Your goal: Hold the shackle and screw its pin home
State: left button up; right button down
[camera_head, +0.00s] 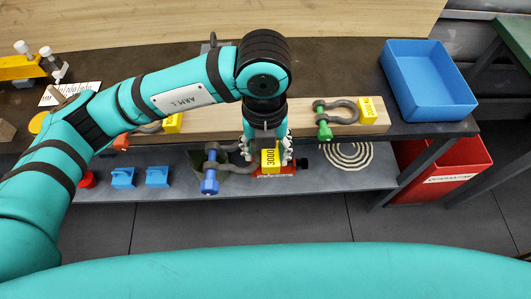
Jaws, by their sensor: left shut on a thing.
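My left gripper (267,157) points down at the front edge of the bench, shut on a dark grey shackle (236,164) with a yellow tag block between the fingers. The shackle's blue pin (209,179) hangs at its left end; how deep it is threaded cannot be told. A second shackle (343,105) with a green pin (324,130) and yellow tag lies on the wooden board. A third, with an orange-red pin (121,142), is partly hidden behind my left arm. My right gripper is not in view.
The wooden board (300,117) runs along the dark bench. A blue bin (405,78) stands on the bench's right end, with a red bin (447,185) below. Small blue blocks (157,177) and a ringed mark (347,156) are on the lower shelf.

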pick_arm(q)
jog(key=shift+w+d+b, duration=0.15)
jog(key=shift+w+b, duration=0.65)
jog(key=shift+w, duration=1.55)
jog(key=shift+w+d+b, duration=0.2)
jog(key=shift+w+b, duration=0.6)
jog(key=shift+w, duration=1.6)
jog(key=shift+w+d+b, duration=0.15)
jog(key=shift+w+b, duration=0.65)
jog(key=shift+w, duration=1.55)
jog(key=shift+f, duration=0.2)
jog(key=shift+f+b, duration=1.9)
jog(key=shift+f, duration=0.25)
jog(key=o, duration=1.4)
